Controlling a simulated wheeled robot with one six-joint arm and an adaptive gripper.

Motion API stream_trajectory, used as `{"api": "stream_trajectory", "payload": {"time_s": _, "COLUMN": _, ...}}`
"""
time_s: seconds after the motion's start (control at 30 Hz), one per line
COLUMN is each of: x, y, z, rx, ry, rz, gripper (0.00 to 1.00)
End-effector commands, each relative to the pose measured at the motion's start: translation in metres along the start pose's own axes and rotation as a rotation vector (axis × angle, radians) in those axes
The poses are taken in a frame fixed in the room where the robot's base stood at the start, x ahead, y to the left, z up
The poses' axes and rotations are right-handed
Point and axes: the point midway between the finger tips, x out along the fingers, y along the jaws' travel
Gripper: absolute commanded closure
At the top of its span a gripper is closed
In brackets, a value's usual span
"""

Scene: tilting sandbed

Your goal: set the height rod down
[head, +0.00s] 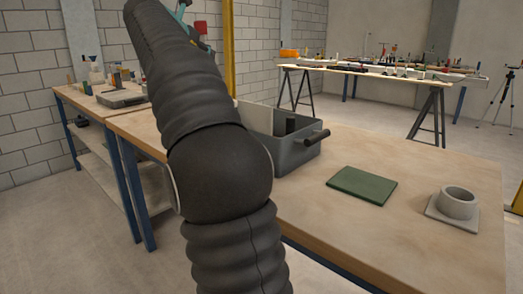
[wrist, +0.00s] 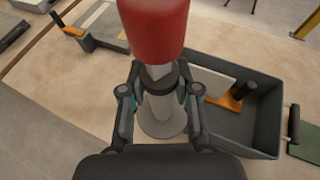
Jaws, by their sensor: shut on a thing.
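The height rod (wrist: 160,72) is in my gripper (wrist: 160,92), in the wrist view. It has a thick red end near the camera, a pale shaft, a dark band and a wider grey part below. The fingers are shut on it from both sides around the dark band. A round grey disc shows beneath it; I cannot tell whether it belongs to the rod. In the head view my arm hides most of the gripper, and a red piece (head: 201,27) shows beside it, high above the workbench.
A grey tote (head: 297,154) with a black handle stands on the workbench (head: 420,240); an orange-handled tool (wrist: 225,100) lies inside. A green mat (head: 362,185) and a grey cup-shaped holder on a square base (head: 458,203) are to its right. Bare wood lies between them.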

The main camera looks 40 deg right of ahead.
Motion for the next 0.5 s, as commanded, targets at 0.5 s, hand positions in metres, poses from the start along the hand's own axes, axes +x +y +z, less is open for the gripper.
{"api": "stream_trajectory", "payload": {"time_s": 0.5, "x": 0.054, "y": -0.074, "z": 0.005, "rx": 0.099, "ry": 0.013, "rz": -0.215, "gripper": 1.0}}
